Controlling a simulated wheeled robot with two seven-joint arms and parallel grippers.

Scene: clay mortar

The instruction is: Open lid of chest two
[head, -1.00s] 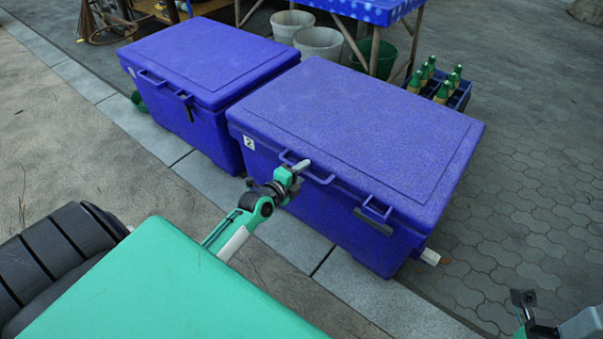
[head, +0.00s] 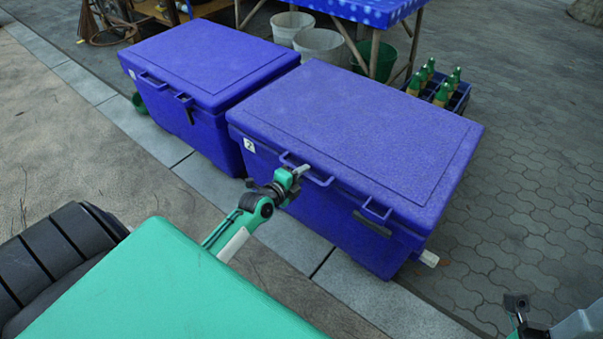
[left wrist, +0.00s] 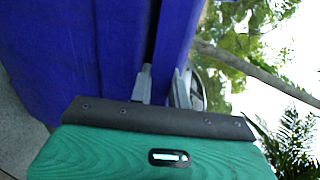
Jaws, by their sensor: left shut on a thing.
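Chest two (head: 330,215) is a blue box with a white "2" label, standing in the middle of the head view. Its flat blue lid (head: 360,125) lies on it and looks shut or nearly shut. A blue loop handle (head: 318,181) sticks out from the lid's front edge. My left gripper (head: 297,173) is at this handle, on the chest's front side, and is shut on it. In the left wrist view its two grey fingers (left wrist: 163,88) straddle a blue part. My right gripper (head: 516,303) is partly in view at the lower right, away from the chest; its jaws are unclear.
Another blue chest (head: 215,60) stands close on the left. Behind are white buckets (head: 318,45), a table with a blue cloth (head: 375,10) and a crate of green-topped bottles (head: 440,90). Paving to the right is open.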

